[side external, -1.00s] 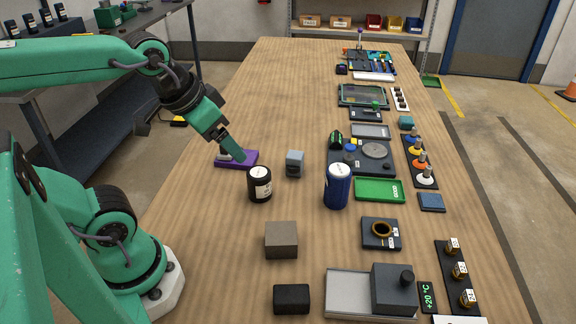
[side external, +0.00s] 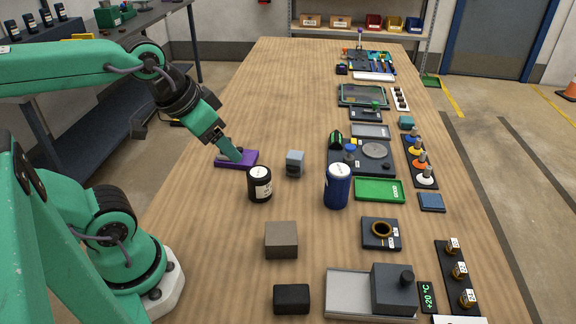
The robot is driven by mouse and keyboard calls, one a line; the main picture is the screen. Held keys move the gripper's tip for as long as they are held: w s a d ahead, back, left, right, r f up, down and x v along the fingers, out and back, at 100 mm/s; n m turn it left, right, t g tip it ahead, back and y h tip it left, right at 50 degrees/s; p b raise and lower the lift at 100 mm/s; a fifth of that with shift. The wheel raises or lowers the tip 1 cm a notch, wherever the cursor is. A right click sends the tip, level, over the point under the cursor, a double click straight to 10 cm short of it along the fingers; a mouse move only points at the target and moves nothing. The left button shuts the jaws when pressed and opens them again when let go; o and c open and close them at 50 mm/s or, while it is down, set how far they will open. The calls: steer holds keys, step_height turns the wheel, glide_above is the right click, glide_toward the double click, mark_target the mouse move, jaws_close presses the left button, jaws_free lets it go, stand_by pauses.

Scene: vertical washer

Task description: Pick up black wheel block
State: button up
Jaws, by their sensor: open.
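My gripper (side external: 232,153) reaches down over the purple tray (side external: 246,162) on the left side of the table. Its fingertips are at the tray, and the gap between them is hard to see from this side. A small dark shape shows beside the fingertips. I cannot tell whether it is the black wheel block or whether the gripper touches it. A grey block with a dark round part (side external: 294,163) stands to the right of the tray. A plain black block (side external: 291,298) lies at the near edge, well away from my gripper.
A black jar (side external: 260,185) stands close to the tray on the near side. The table beyond the purple tray is clear on the left.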

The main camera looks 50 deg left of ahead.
steer(key=shift+w, duration=0.1)
steer(key=n+g, duration=0.6)
steer(key=n, duration=0.1)
glide_above(295, 155)
step_height(295, 155, down, 15)
steer(key=shift+f, duration=0.2)
steer(key=shift+a+f+n, duration=0.1)
steer(key=shift+f+n, duration=0.2)
steer(key=shift+f, duration=0.1)
steer(key=shift+f, duration=1.25)
steer(key=shift+f, duration=0.1)
